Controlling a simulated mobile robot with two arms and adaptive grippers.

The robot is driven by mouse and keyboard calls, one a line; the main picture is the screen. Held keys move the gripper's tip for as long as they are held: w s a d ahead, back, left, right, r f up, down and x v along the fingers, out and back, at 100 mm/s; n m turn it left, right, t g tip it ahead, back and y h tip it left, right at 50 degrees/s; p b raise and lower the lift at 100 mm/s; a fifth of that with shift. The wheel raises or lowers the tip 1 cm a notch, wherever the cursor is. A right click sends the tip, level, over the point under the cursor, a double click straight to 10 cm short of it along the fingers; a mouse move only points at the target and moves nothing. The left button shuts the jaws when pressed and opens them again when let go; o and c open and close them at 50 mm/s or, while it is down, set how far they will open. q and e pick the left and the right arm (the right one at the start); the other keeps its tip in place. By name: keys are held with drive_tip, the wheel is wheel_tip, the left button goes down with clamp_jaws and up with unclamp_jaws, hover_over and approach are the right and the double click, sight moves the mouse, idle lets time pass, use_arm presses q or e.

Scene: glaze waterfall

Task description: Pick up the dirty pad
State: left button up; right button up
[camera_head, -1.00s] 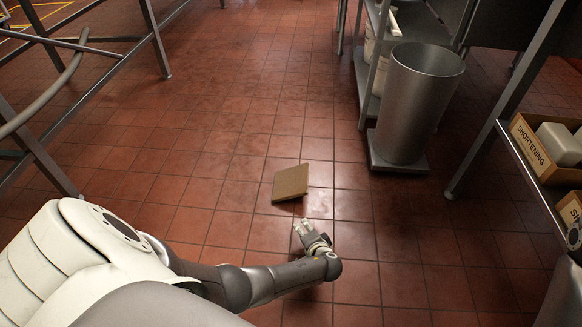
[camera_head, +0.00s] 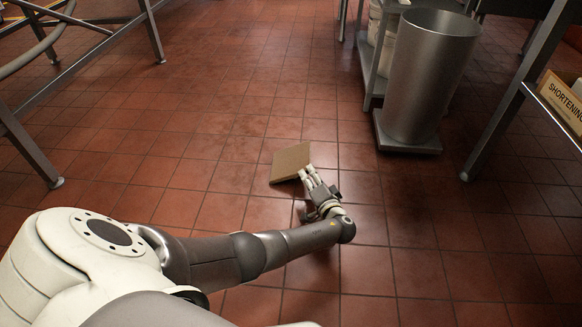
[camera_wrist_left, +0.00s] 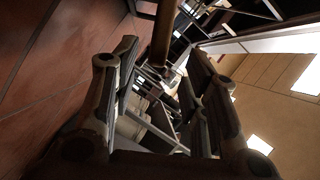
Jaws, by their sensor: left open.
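The dirty pad (camera_head: 289,162) is a flat brown square on the red tile floor, tilted with one edge raised, in the middle of the head view. My left gripper (camera_head: 307,173) is low over the floor at the pad's near right edge, its fingertips very close to it. In the left wrist view the gripper (camera_wrist_left: 165,68) is open, its fingers apart. A brown strip, which looks like the pad edge-on (camera_wrist_left: 163,35), shows at the top between the fingertips. I cannot tell whether the fingers touch it. My right gripper is not in view.
A metal bin (camera_head: 425,75) stands on a low base at the right, beside a rack. A shelf with a shortening box (camera_head: 562,100) is at the far right. Metal table legs (camera_head: 30,150) stand at the left. The tile floor around the pad is clear.

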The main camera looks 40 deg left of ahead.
sight(294, 166)
use_arm(q)
drive_tip(key=shift+w+a+f, duration=0.15)
drive_tip(key=shift+w+a, duration=0.15)
drive_tip(key=shift+a, duration=0.05)
drive_tip(key=b+x, duration=0.4)
drive_tip(key=shift+w+f, duration=0.2)
drive_tip(key=shift+w, duration=0.05)
drive_tip(key=shift+w+a, duration=0.1)
drive_tip(key=shift+a, duration=0.1)
drive_tip(key=shift+r, duration=0.15)
drive_tip(key=shift+c, duration=0.5)
clamp_jaws()
